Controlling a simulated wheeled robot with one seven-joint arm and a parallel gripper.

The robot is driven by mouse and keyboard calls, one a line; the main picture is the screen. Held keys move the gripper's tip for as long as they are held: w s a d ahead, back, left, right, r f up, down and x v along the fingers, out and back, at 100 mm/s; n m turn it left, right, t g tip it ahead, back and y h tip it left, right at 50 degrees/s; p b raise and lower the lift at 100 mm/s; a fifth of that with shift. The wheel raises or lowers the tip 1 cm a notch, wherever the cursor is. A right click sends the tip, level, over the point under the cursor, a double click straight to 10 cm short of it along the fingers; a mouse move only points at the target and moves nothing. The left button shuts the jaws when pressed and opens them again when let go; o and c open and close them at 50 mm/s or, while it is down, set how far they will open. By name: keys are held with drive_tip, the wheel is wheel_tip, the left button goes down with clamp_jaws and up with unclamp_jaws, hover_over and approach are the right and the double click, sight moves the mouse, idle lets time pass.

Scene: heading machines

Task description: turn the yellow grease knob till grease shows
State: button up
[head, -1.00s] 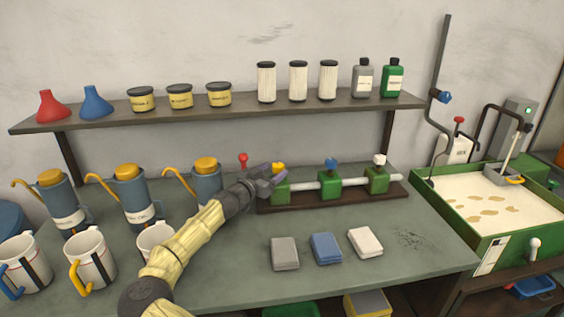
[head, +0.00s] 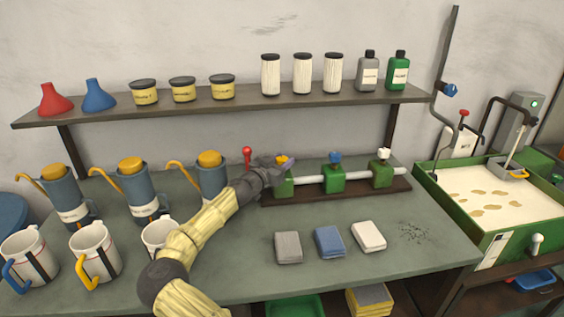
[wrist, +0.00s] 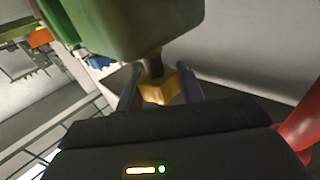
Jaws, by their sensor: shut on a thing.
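The yellow grease knob (head: 282,159) sits on top of the leftmost green block (head: 285,186) of the rail on the bench. My gripper (head: 280,165) reaches it from the left and is shut on it. In the wrist view the yellow knob (wrist: 160,90) sits between my two fingers (wrist: 163,92), on a dark stem against the green block (wrist: 140,25). Part of the knob is hidden by the fingers. I can make out no grease at the knob in these views.
Blue (head: 335,157) and white (head: 383,153) knobs sit on the other blocks. Oil jugs (head: 137,190) and mugs (head: 94,255) fill the left bench. Folded cloths (head: 329,242) lie in front, and a shelf (head: 240,105) runs above.

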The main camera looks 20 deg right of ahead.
drive_tip(key=shift+s+f+n+t+y+b, duration=0.15)
drive_tip(key=shift+n+t+y+b, duration=0.3)
drive_tip(key=shift+b, duration=0.45)
